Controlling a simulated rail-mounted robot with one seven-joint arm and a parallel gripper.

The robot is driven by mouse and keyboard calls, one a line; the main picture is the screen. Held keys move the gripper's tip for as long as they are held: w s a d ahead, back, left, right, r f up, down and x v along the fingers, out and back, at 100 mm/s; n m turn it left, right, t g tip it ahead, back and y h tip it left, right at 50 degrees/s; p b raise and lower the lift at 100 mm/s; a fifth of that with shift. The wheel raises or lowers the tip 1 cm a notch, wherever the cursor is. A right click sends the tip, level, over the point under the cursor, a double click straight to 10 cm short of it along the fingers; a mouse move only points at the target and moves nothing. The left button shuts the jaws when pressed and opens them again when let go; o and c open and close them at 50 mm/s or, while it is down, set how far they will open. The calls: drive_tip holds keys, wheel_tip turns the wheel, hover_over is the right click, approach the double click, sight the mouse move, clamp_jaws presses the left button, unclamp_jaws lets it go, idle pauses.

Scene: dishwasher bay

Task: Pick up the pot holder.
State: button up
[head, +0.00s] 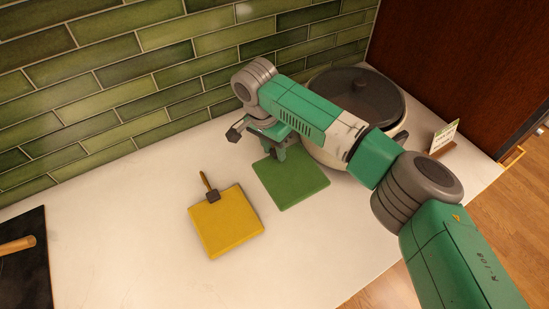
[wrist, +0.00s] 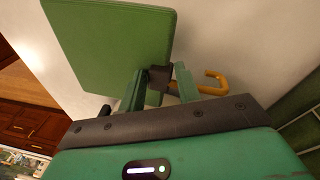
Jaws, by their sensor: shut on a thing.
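A green square pot holder (head: 292,182) is at the counter's middle, under my gripper (head: 279,154). In the wrist view, the pot holder (wrist: 110,45) has a dark block (wrist: 160,76) at one edge and a tan hanging loop (wrist: 214,80). My gripper's fingers (wrist: 160,84) are shut on that dark block, one on each side. The pad looks flat; whether it touches the counter I cannot tell. A yellow pot holder (head: 227,222) with a similar block and loop lies to the left, apart from my gripper.
A large pale pot (head: 330,151) with a dark lid (head: 356,95) stands right behind the green pad, partly hidden by my arm. A small sign (head: 444,136) is at the right. A green tiled wall (head: 110,70) bounds the back.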

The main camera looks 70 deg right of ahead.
wheel_tip(320, 180, up, 12)
drive_tip(key=p, duration=0.2)
wheel_tip(320, 180, up, 6)
drive_tip(key=p, duration=0.9)
hover_over(273, 151)
drive_tip(key=shift+f, duration=0.1)
idle(0.3)
